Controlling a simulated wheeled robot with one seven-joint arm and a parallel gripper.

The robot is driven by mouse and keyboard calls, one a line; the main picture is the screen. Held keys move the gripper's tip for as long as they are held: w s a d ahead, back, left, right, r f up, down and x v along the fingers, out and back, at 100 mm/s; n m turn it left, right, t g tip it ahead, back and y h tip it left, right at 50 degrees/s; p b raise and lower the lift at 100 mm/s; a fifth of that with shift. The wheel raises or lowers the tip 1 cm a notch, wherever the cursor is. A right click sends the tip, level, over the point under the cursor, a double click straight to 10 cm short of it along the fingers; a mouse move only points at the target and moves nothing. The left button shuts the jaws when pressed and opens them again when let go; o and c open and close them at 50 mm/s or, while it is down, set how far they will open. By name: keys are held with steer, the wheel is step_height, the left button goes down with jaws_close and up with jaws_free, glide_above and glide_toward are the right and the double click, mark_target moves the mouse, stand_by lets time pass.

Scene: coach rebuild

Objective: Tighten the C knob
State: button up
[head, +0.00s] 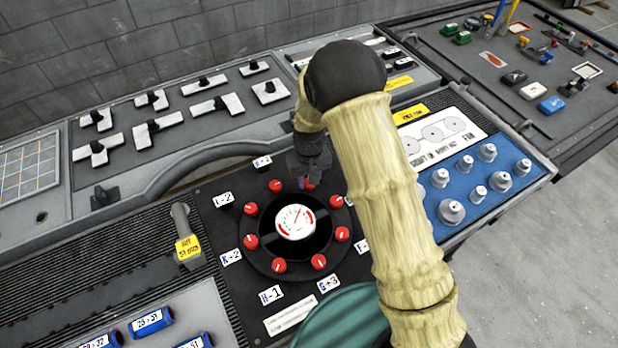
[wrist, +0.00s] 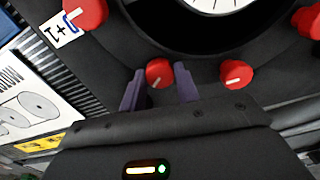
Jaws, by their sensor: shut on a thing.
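A ring of red knobs surrounds a white dial (head: 295,222) on a round black plate in the head view. My gripper (head: 307,180) points down at the far side of this ring. In the wrist view its two purple fingers (wrist: 160,75) stand on either side of a red knob (wrist: 158,73) with a pale pointer line, shut on it. In the head view this knob is mostly hidden by the gripper. Its label is not in view, so I cannot read whether it is C. Another red knob (wrist: 236,74) sits to its right in the wrist view.
A red knob (wrist: 86,12) with a label beside it stands close on the left. A curved grey rail (head: 205,150) runs behind the dial panel. A blue panel (head: 470,185) with several grey knobs lies right of my arm; black-handled switches (head: 152,98) stand at the back left.

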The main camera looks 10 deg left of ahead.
steer(key=m, duration=0.4)
steer(key=shift+p, duration=0.3)
steer(key=m+p, duration=0.1)
steer(key=m, duration=0.3)
steer(key=shift+r+m, duration=0.1)
steer(key=shift+m, duration=0.3)
steer(key=m+p, duration=0.1)
steer(key=m, duration=0.3)
steer(key=shift+m+p, duration=0.75)
steer(key=shift+m, duration=1.05)
steer(key=o, duration=1)
steer(key=shift+c, duration=0.2)
